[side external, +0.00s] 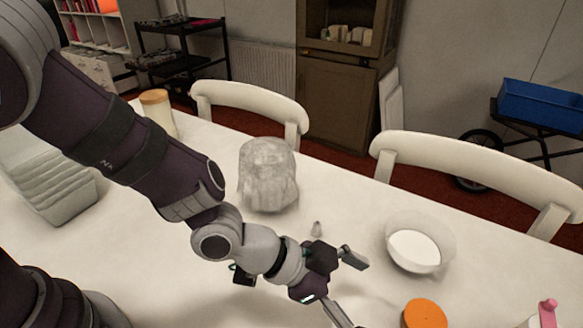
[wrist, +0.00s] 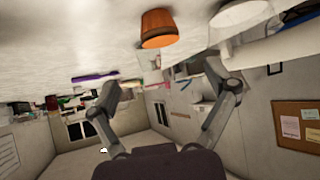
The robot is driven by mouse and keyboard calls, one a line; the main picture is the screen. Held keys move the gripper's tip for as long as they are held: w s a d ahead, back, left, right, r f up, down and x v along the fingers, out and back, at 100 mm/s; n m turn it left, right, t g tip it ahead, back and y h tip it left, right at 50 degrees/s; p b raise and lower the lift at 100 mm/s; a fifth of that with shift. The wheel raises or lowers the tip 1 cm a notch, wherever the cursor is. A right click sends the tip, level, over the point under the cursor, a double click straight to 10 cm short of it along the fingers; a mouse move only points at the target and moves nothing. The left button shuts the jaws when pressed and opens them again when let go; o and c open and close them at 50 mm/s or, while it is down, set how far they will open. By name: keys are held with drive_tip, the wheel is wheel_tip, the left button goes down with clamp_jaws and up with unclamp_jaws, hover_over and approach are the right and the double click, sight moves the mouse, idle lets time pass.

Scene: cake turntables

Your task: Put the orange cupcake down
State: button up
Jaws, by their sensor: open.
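The orange cupcake (side external: 425,313) stands on the white table near the bottom edge of the side view, partly cut off by the frame. In the wrist view the cupcake (wrist: 158,25) shows upside down at the top, resting on the table surface. My gripper (side external: 352,288) is open and empty, to the left of the cupcake and apart from it. In the wrist view the two fingers of my gripper (wrist: 166,90) are spread wide, with nothing between them.
A bowl with white contents (side external: 415,243) stands behind the cupcake. A pink-topped item (side external: 548,310) is at right. White chairs (side external: 460,165) line the far edge.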

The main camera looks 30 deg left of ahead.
drive_tip(key=w+a+r+n+t+y, duration=0.1)
drive_tip(key=a+r+n+y, duration=0.15)
drive_tip(key=a+r, duration=0.35)
drive_tip(key=a+r+n+y, duration=0.2)
drive_tip(key=a+r+n, duration=0.15)
drive_tip(key=a, duration=0.55)
drive_tip(key=s+a+r+n+y, duration=0.2)
drive_tip(key=s+a+n, duration=0.1)
drive_tip(key=a, duration=0.3)
drive_tip(key=s+a+r+n+y, duration=0.1)
drive_tip(key=s+a+n+y, duration=0.1)
drive_tip(key=s+a, duration=0.4)
drive_tip(key=shift+a+r+n+g+y, duration=0.4)
drive_tip(key=shift+a+n, duration=0.1)
drive_tip(key=shift+a, duration=0.2)
